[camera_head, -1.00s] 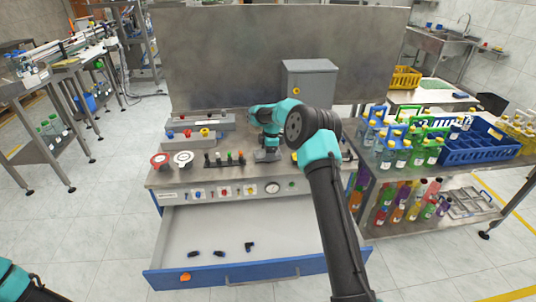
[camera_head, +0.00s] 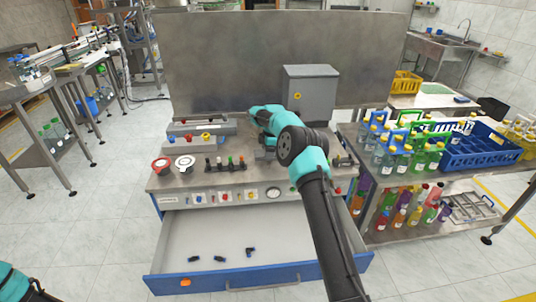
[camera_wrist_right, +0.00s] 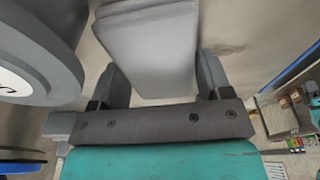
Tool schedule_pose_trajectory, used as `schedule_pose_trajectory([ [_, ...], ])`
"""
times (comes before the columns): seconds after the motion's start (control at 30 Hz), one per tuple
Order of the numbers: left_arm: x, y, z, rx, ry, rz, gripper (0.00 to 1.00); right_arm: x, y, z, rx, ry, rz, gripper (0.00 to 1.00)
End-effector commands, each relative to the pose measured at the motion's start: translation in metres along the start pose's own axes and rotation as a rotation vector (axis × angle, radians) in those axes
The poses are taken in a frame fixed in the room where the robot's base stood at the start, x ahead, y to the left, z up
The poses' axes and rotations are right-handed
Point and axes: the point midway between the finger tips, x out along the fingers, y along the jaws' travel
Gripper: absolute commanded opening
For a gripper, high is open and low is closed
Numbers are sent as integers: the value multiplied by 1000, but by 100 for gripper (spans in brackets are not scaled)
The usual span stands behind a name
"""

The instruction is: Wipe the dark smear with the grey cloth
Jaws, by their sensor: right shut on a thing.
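The grey cloth (camera_wrist_right: 150,45) is a folded pad between the fingers of my right gripper (camera_wrist_right: 160,88) in the right wrist view. The gripper is shut on it, and the cloth reaches out past the fingertips over the metal worktop. A faint dark smear (camera_wrist_right: 226,48) shows on the worktop just right of the cloth, apart from it. In the head view my right gripper (camera_head: 265,154) is low over the middle of the bench, partly behind my arm. I cannot make out the cloth or smear there. My left gripper is out of view.
A large grey rounded object (camera_wrist_right: 35,50) is close on the left in the wrist view. A grey box (camera_head: 310,92) stands behind my right arm. An open drawer (camera_head: 215,228) juts out below, holding small dark parts.

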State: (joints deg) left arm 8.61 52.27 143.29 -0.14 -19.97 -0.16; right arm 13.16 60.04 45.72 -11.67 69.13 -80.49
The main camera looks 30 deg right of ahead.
Motion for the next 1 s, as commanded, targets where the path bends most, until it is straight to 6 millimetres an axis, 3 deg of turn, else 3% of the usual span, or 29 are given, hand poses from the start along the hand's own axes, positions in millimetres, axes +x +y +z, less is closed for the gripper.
schedule_pose_trajectory([
  [0.13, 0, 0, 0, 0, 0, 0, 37, 0, 10, 1, 0, 0, 2, 53],
  [0.27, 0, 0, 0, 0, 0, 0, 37, -1, 14, 2, -1, -2, 4, 45],
  [0.83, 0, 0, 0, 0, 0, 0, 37, -6, 13, 7, 1, -5, 14, 44],
  [0.9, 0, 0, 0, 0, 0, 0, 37, -7, 9, 7, 2, -5, 15, 35],
  [1.0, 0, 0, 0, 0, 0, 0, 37, -6, 2, 6, 2, -4, 12, 34],
])
